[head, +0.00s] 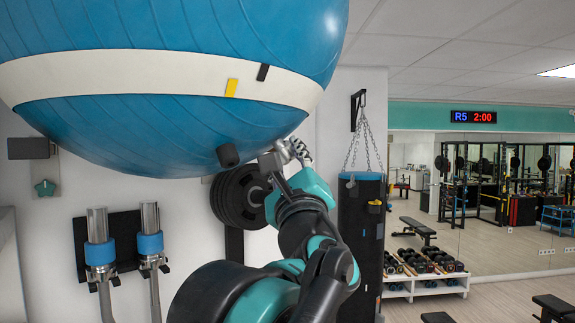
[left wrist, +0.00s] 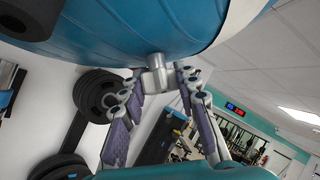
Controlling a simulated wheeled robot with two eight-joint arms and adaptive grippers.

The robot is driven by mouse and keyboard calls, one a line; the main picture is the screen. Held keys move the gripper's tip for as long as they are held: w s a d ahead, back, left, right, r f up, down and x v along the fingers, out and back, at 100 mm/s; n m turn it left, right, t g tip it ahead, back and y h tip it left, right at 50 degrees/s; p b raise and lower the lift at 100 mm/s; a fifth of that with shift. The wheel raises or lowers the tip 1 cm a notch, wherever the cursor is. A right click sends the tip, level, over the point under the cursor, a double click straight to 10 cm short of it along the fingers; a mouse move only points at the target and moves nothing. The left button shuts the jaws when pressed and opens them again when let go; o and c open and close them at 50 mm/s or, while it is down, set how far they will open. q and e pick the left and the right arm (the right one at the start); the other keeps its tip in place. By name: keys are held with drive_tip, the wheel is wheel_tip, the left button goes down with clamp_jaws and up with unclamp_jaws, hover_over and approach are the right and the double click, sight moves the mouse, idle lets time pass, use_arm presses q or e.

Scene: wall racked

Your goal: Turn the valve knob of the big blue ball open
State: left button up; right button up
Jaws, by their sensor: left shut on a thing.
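The big blue ball (head: 180,135) with a white band fills the top left of the head view; its underside (left wrist: 120,35) spans the top of the left wrist view. A light grey metal valve knob (left wrist: 157,75) hangs on a short stem from the ball's underside. My left gripper (head: 287,155) is just under the ball's lower right side. In the left wrist view its fingers (left wrist: 160,85) stand on both sides of the knob, shut on it. In the head view the knob is largely hidden by the fingers. My right gripper is not in view.
Black weight plates (head: 238,195) hang on the wall behind. A punching bag (head: 362,230) hangs to the right, beside a dumbbell rack (head: 425,283). Wall-mounted bars with blue collars (head: 100,252) stand lower left.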

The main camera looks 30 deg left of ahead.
use_arm(q)
drive_tip(key=shift+t+h, duration=0.4)
drive_tip(key=shift+t, duration=0.4)
drive_tip(key=shift+m+b, duration=0.3)
drive_tip(key=shift+b, duration=0.05)
drive_tip(key=o, duration=1.2)
drive_tip(key=shift+w, duration=0.1)
drive_tip(key=shift+c, duration=0.2)
drive_tip(key=shift+w+a, duration=0.1)
drive_tip(key=shift+a, duration=0.1)
drive_tip(key=shift+s+d+f, duration=0.25)
drive_tip(key=shift+s+d, duration=0.05)
drive_tip(key=v, duration=1.1)
drive_tip(key=shift+a, duration=0.2)
